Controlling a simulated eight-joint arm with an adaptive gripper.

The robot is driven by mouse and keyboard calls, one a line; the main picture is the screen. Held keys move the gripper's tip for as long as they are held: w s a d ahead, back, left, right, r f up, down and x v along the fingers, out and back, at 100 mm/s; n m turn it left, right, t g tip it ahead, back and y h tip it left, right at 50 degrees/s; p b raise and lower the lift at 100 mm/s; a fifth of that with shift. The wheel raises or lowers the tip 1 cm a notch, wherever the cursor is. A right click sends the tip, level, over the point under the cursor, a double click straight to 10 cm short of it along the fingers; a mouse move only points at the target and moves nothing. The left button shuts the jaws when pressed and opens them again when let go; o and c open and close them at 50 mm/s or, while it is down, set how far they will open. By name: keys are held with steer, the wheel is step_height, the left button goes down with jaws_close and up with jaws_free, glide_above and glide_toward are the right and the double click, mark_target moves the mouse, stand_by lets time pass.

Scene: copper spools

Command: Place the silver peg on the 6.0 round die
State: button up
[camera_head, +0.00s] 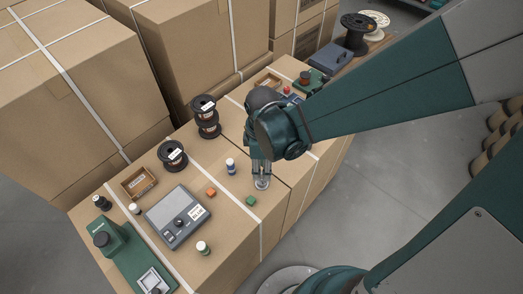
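My gripper (262,181) points down just above the cardboard box top, near its right side. A small silver, shiny piece shows at its fingertips and may be the silver peg; the fingers and the piece are too small to separate. I cannot tell whether the fingers are shut on it. No piece can be read as the 6.0 round die. A green block (251,201) lies just below the gripper in the picture, and an orange block (211,193) lies to its left.
A blue-and-white bottle (230,166) stands left of the gripper. A grey scale-like device (178,217), a small jar (203,247), a green machine (123,255) and a wooden tray (139,183) are at left. Copper spools (205,116) stand behind. Tall cartons (185,60) close off the back.

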mark_target(262, 173)
step_height(262, 173, up, 7)
steer(key=p, duration=0.1)
stand_by(0.4)
stand_by(0.7)
steer(key=s+d+r+m+t, duration=0.2)
steer(key=d+r+m+t, duration=0.5)
steer(key=d+r+m, duration=0.9)
steer(key=shift+s+d+r+m, duration=0.3)
steer(key=shift+d+r+m, duration=0.1)
steer(key=shift+d, duration=1.25)
